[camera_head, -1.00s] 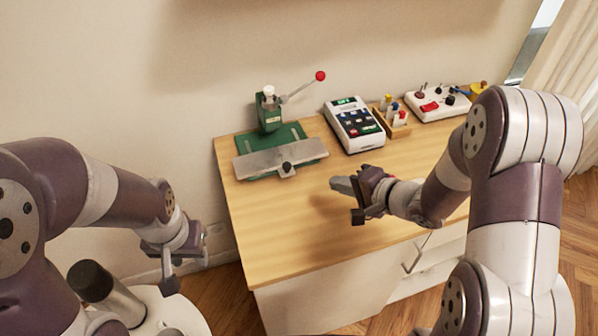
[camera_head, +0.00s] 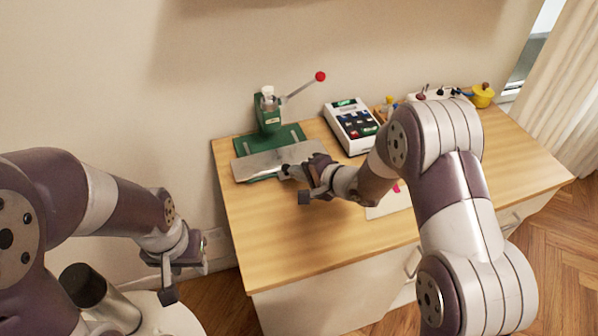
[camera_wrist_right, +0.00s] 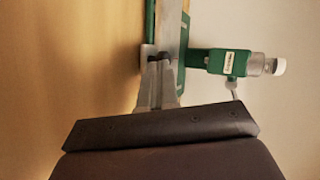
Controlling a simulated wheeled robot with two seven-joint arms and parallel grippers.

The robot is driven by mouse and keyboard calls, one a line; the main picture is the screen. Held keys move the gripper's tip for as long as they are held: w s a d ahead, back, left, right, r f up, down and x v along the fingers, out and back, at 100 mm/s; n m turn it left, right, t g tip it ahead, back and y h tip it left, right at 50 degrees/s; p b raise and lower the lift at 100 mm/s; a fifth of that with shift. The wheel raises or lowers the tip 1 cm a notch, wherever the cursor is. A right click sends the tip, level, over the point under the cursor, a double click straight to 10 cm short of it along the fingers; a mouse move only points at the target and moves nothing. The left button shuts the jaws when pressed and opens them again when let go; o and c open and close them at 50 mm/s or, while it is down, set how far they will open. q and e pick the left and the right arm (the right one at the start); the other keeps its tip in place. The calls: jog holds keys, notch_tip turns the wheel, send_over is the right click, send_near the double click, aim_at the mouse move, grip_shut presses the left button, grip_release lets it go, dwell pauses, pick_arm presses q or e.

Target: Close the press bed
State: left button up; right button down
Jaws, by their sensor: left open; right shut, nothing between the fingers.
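The green press (camera_head: 268,113) stands at the back left of the table, with a lever ending in a red ball. Its flat grey bed (camera_head: 262,161) sticks out forward from the green base. My right gripper (camera_head: 284,172) is shut with its fingertips at the bed's front edge, where the black knob is hidden in the head view. In the right wrist view the fingertips (camera_wrist_right: 158,66) are at the dark knob by the grey bed (camera_wrist_right: 171,28); I cannot tell if they touch. The press body (camera_wrist_right: 230,63) is beyond. My left gripper (camera_head: 187,273) is open and empty, left of the table.
A keypad device (camera_head: 351,125) stands right of the press. Behind my right arm are a partly hidden small rack (camera_head: 386,108), a white control box (camera_head: 430,95) and a yellow pot (camera_head: 483,95). The front left of the wooden table (camera_head: 290,235) is clear.

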aim_at(289, 161)
jog(key=shift+w+a+r+p, duration=0.15)
jog(key=shift+w+r+p, duration=0.1)
jog(key=shift+w+p, duration=0.3)
jog(key=shift+w+a+r+p, duration=0.2)
jog(key=shift+w+p, duration=0.2)
jog(key=shift+p, duration=0.25)
jog(key=w, duration=0.1)
jog(key=w+p, duration=0.1)
jog(key=w, duration=0.1)
jog(key=w+a+p, duration=0.1)
jog(key=shift+w+a+f, duration=0.1)
jog(key=shift+w+f, duration=0.15)
jog(key=shift+w, duration=0.05)
jog(key=shift+w+f, duration=0.1)
jog(key=shift+w, duration=0.1)
